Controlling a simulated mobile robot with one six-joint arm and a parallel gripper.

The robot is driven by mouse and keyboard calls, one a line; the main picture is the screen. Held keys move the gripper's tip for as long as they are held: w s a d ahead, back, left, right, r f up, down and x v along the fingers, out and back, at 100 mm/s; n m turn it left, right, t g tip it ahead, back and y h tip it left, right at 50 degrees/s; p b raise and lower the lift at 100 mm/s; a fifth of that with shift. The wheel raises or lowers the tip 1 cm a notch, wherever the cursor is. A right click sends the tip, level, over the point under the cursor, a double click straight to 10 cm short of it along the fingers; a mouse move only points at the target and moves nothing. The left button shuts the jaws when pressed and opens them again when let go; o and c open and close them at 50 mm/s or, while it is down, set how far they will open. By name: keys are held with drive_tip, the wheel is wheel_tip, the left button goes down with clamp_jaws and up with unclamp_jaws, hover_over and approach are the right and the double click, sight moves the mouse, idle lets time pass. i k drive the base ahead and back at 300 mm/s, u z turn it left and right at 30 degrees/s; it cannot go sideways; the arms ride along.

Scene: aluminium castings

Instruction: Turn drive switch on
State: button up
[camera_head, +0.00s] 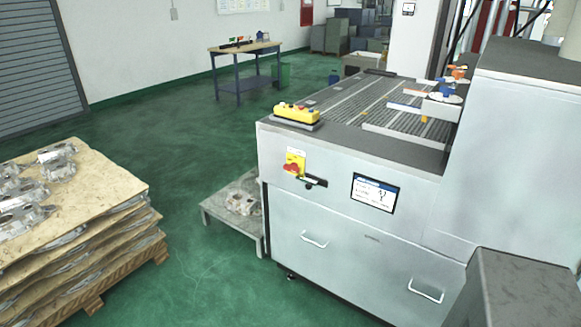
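A red rotary switch on a yellow plate (294,163) is mounted on the front panel of the grey machine (330,240), near its upper left corner. A black handle or latch (314,182) sits just below and right of it. The exact angle of the red knob is too small to tell. A yellow control box (297,113) with several coloured buttons lies on the machine's top edge above the switch. My gripper is not in view.
A display screen (375,193) is right of the switch. A pallet stack with castings (95,215) stands at left; a low stand (215,210) with a casting sits beside the machine. Green floor (205,280) between them is clear. A blue workbench (243,62) is behind.

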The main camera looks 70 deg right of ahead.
sight(293, 167)
drive_tip(key=u, duration=0.05)
drive_tip(key=i, duration=1)
